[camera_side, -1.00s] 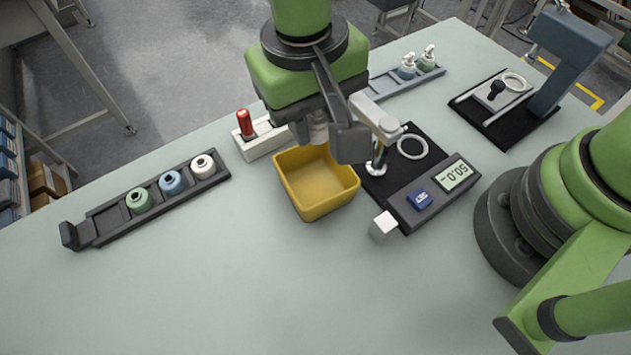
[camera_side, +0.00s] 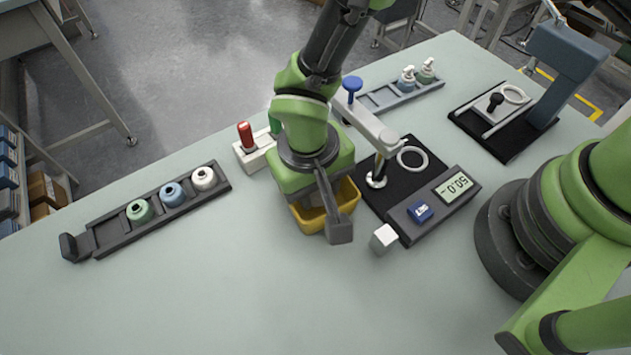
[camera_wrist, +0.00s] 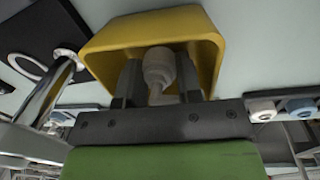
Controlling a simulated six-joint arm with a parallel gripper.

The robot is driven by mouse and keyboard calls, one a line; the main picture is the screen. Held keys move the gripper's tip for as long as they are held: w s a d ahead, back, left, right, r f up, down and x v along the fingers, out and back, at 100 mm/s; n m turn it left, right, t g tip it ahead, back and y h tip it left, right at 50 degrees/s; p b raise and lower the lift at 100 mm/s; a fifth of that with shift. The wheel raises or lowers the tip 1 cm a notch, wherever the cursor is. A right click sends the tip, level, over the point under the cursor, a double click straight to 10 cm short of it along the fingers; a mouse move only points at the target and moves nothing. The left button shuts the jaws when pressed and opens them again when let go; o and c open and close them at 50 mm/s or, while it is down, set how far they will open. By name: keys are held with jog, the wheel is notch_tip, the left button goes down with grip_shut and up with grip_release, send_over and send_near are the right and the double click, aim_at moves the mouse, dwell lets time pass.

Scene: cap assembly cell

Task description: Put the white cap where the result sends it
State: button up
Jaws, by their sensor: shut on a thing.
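The white cap (camera_wrist: 158,70), a pale piece with a nozzle, is between the two fingers of my gripper (camera_wrist: 158,82) in the wrist view. My gripper is shut on it, over the mouth of the yellow bin (camera_wrist: 215,50). In the side view the yellow bin (camera_side: 306,222) is partly hidden under my wrist, and the cap and fingertips are hidden. The gauge (camera_side: 432,207) to the right has a display (camera_side: 457,187) that seems to read -0.05. I cannot tell whether the cap touches the bin.
A dark rack (camera_side: 115,232) at left holds green, blue and white round pieces. A white block (camera_side: 252,155) with a red and a green handle stands behind the bin. A grey rail (camera_side: 380,97) at the back holds two bottles. The front table is clear.

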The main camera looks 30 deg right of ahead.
jog(key=shift+f, duration=0.1)
jog(key=shift+f, duration=0.25)
jog(key=o, duration=0.4)
jog(key=shift+c, duration=0.2)
